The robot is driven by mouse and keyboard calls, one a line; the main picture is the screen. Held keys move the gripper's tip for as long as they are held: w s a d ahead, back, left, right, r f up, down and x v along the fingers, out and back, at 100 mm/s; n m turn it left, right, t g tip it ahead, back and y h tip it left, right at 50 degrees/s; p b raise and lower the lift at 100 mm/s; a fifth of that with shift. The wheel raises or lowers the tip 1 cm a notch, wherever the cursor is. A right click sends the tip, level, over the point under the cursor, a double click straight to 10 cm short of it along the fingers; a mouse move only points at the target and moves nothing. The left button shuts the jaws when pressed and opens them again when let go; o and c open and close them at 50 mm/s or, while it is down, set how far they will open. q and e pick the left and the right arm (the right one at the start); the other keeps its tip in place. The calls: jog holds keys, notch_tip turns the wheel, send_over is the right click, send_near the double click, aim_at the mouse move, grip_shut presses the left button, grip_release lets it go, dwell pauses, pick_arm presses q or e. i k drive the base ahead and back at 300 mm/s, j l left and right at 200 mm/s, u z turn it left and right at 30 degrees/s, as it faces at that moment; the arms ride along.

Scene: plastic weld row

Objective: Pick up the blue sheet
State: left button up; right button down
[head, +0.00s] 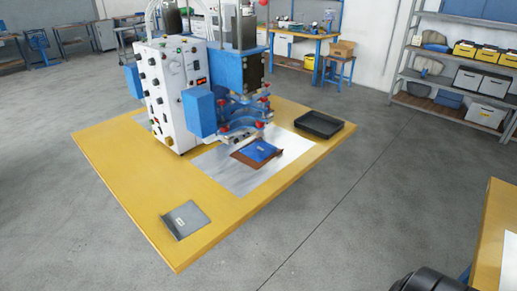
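The blue sheet (260,151) is small and flat. It lies on a brown piece (242,156) on the pale plate (222,178) of the yellow table, just in front of the blue and white machine (182,90). A small light label shows on the sheet. Neither of my grippers can be made out in the head view. A dark rounded part at the bottom right edge looks like part of my own arm, far from the sheet.
A grey sheet (186,219) lies near the front corner of the yellow table (130,195). A black tray (319,124) sits at its right corner. Another yellow table (492,225) stands at the right edge. Grey floor (370,190) lies open between the tables. Shelves (455,95) stand behind.

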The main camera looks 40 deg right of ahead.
aim_at(257, 151)
jog(key=i+l, duration=0.15)
jog(key=l, duration=0.2)
jog(key=i+l+z, duration=0.1)
jog(key=l, duration=0.25)
jog(key=i+l, duration=0.15)
jog(key=l, duration=0.2)
jog(key=i+l+z, duration=0.1)
jog(key=l, duration=0.2)
jog(key=i, duration=0.05)
